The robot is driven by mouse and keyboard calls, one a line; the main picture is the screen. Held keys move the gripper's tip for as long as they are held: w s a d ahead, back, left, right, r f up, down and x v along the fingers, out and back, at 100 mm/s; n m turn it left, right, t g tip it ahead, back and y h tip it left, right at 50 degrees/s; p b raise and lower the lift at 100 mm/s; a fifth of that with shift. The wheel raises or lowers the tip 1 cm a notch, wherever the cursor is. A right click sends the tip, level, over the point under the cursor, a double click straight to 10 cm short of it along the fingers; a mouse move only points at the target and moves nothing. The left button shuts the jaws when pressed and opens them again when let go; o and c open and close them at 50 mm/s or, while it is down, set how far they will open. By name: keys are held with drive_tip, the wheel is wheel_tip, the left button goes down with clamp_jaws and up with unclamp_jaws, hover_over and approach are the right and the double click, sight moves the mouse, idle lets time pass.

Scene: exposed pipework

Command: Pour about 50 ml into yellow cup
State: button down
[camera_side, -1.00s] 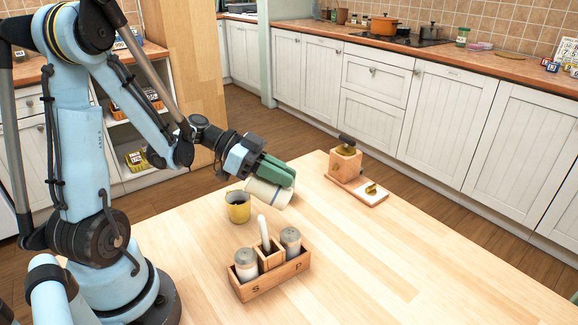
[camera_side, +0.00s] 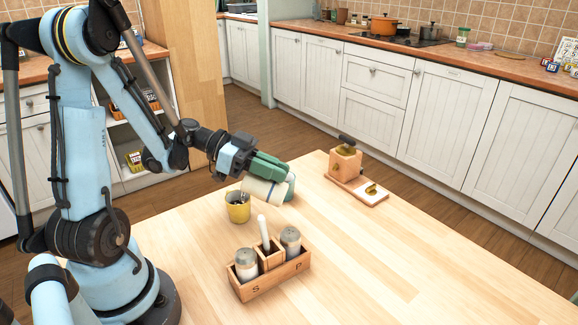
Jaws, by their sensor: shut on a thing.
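The yellow cup (camera_side: 238,210) stands upright on the wooden table. Something dark and light shows inside its mouth; I cannot tell what. My gripper (camera_side: 272,171), with green fingers, is shut on a cream-white container (camera_side: 264,191) with a dark band. The container lies tipped close to horizontal, its left end just above and to the right of the yellow cup's rim. Its opening and any liquid stream are too small to make out.
A wooden caddy (camera_side: 272,284) with two shakers and a white-handled item stands in front of the cup. A wooden grinder (camera_side: 346,160) on a board stands at the back right. The table (camera_side: 400,255) is clear to the right.

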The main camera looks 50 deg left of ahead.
drive_tip(key=shift+s+a+r+t+h, duration=0.2)
drive_tip(key=shift+s+a+r+h, duration=0.05)
drive_tip(key=shift+s+a, duration=0.2)
drive_tip(key=shift+s+a+r+t+h, duration=0.2)
drive_tip(key=shift+s+a+r+h, duration=0.1)
drive_tip(key=shift+a, duration=0.15)
idle(0.5)
drive_tip(key=shift+s+a+r+t+h, duration=0.1)
drive_tip(key=shift+a+r+t+h, duration=0.2)
drive_tip(key=shift+t+h, duration=0.25)
idle(0.6)
drive_tip(key=shift+d, duration=0.1)
